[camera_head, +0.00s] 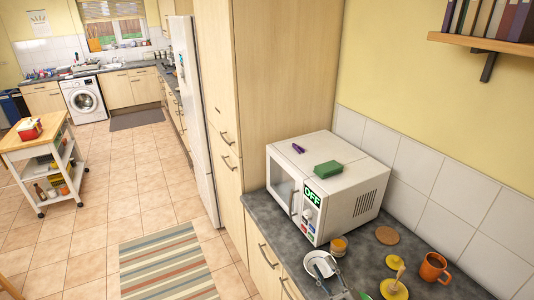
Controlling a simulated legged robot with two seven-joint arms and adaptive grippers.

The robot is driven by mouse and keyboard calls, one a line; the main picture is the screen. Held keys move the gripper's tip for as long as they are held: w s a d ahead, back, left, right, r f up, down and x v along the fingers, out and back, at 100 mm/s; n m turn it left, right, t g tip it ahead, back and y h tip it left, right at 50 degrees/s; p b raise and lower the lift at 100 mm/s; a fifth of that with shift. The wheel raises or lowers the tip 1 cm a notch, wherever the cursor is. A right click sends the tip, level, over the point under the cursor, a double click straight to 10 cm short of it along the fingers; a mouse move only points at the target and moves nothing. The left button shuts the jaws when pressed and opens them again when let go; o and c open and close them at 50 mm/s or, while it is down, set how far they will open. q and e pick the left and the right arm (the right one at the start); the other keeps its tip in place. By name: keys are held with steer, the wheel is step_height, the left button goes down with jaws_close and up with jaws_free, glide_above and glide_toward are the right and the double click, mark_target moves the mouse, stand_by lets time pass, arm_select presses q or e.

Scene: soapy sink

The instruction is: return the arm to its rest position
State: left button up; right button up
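My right gripper (326,270) is at the bottom edge, low over the dark worktop (390,248), in front of the microwave. It is small and partly cut off, and I cannot tell whether its fingers are apart or closed. A white dish-like thing (318,260) shows right beside it; I cannot tell if they touch. My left gripper is not in view.
The white microwave (345,215) carries a green sponge (328,169) and a small purple thing (298,148). An amber jar (338,246), brown coaster (387,235), yellow items (394,289) and orange mug (434,268) stand close by. A shelf (485,43) overhangs right. Tiled floor lies left.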

steer(key=s+d+f+m+g+h, duration=0.2)
steer(key=d+f+m+h, duration=0.2)
steer(key=f+m+h, duration=0.35)
steer(key=s+d+f+m+g+h, duration=0.2)
steer(key=s+d+f+m+h, duration=0.1)
steer(key=f+m+h, duration=0.4)
steer(key=s+a+f+g+y, duration=0.1)
steer(key=s+f+g, duration=0.6)
steer(key=s, duration=0.4)
steer(key=s+a+f+g+y, duration=0.2)
steer(key=s+f+g, duration=0.3)
steer(key=s+f, duration=0.55)
step_height(320, 180, down, 25)
steer(key=s+g+b, duration=0.1)
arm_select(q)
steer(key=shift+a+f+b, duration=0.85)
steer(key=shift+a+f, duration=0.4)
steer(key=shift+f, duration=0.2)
arm_select(e)
steer(key=s+d+f+g, duration=0.1)
steer(key=s+d+f, duration=0.2)
steer(key=s+f, duration=1.5)
steer(key=shift+s+f+n+g+h, duration=0.2)
steer(key=shift+f+n+g+h, duration=0.15)
steer(key=shift+f, duration=0.25)
